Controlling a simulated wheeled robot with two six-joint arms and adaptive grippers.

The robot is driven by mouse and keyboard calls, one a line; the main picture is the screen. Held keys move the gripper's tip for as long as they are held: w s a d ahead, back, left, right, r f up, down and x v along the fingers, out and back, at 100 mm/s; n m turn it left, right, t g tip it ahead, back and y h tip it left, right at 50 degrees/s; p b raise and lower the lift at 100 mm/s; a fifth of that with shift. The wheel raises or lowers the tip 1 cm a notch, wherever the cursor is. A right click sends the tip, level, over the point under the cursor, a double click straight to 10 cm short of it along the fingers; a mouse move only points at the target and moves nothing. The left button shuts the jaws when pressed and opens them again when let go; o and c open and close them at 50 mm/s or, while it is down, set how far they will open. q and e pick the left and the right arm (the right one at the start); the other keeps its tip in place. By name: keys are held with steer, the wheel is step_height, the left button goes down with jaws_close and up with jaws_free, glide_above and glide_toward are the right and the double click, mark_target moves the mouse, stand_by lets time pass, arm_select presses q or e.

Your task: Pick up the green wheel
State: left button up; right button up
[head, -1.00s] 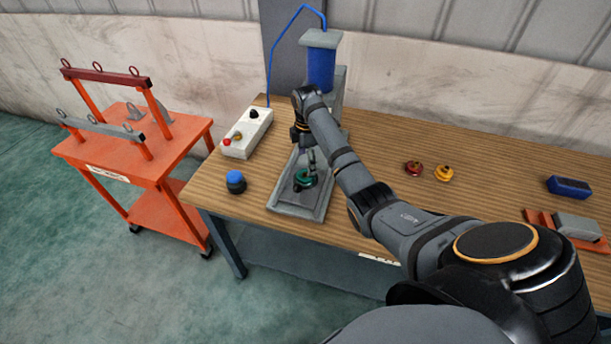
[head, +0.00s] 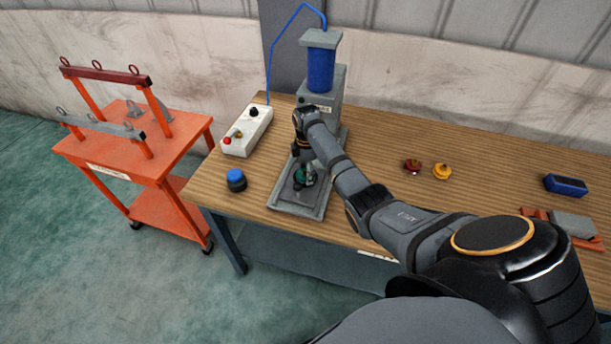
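The green wheel (head: 305,177) sits on the grey base plate (head: 292,203) of the press at the table's left part. My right gripper (head: 305,172) points down at the wheel, with its fingertips at or just over it. The fingers partly cover the wheel. The view is too small to tell whether they are open or closed on it, or touching it. My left gripper is out of view.
The blue press cylinder (head: 321,72) stands behind the gripper. A control box (head: 247,132) and a blue-topped black knob (head: 236,181) are to the left. A red wheel (head: 412,167) and a yellow wheel (head: 442,172) lie to the right. An orange cart (head: 140,165) stands beside the table (head: 385,145).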

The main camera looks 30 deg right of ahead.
jaws_close()
steer(key=shift+w+r, duration=0.1)
